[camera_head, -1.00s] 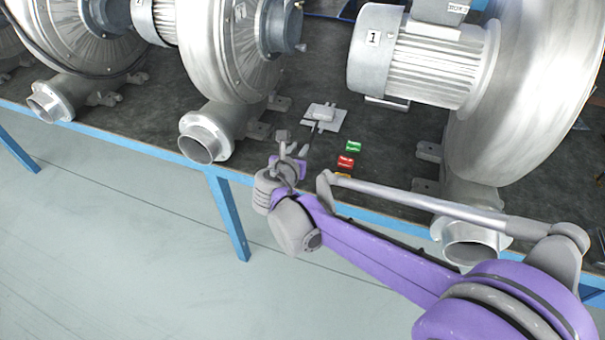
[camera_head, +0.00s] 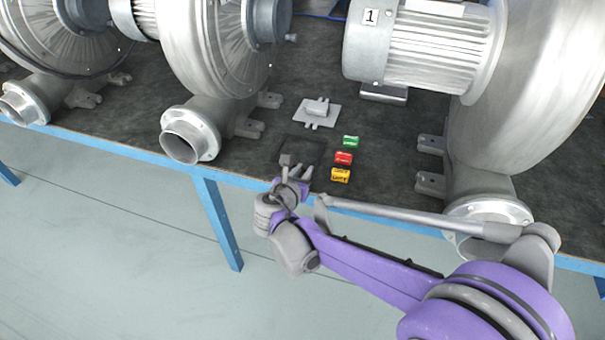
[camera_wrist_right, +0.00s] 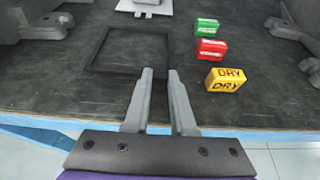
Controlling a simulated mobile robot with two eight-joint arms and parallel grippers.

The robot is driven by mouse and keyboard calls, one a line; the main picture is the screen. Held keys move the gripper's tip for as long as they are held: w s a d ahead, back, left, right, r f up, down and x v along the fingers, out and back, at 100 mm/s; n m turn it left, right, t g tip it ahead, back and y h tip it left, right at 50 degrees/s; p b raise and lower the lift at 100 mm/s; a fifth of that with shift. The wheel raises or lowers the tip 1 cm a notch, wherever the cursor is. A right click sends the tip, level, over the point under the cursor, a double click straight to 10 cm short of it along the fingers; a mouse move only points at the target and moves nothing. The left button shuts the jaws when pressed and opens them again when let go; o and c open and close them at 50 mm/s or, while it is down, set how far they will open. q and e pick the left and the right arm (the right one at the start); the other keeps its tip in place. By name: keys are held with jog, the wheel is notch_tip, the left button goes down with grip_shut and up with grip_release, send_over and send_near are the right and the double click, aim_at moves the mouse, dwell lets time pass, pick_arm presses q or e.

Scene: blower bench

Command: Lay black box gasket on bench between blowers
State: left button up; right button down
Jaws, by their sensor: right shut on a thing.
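The black box gasket (camera_head: 306,138) is a thin, square, open frame. It appears flat at the bench top (camera_head: 400,140), between the two blower outlets and near the front edge. In the right wrist view the gasket (camera_wrist_right: 98,48) is ahead and left of my fingers. My right gripper (camera_head: 301,171) is shut on its near side, close to the right corner. The fingers (camera_wrist_right: 160,72) show a narrow gap. I cannot tell whether the gasket touches the bench. The left blower (camera_head: 215,50) and the right blower (camera_head: 525,95) stand on either side. My left gripper is not in view.
Green (camera_head: 350,141), red (camera_head: 343,158) and yellow (camera_head: 340,175) blocks stand in a row just right of the gasket. The yellow one reads "DRY". A pale plate with a raised block (camera_head: 316,111) lies behind it. The blue bench edge (camera_head: 235,180) is close in front.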

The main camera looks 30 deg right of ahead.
jog(key=shift+f, duration=0.3)
jog(key=c, duration=0.8)
grip_release()
jog(key=shift+o, duration=0.2)
jog(key=shift+r, duration=0.2)
jog(key=p+v, duration=0.3)
jog(key=v, duration=0.8)
jog(key=s+f+m+g+y, duration=0.45)
jog(key=s+f+m, duration=0.25)
jog(key=s+m, duration=0.6)
jog(key=s+a+f+m+y, duration=0.3)
jog(key=s+a+m+y, duration=0.2)
jog(key=m, duration=0.8)
jog(key=shift+s+a+f+y, duration=0.2)
jog(key=shift+s+a+y, duration=0.2)
jog(key=shift+s, duration=0.75)
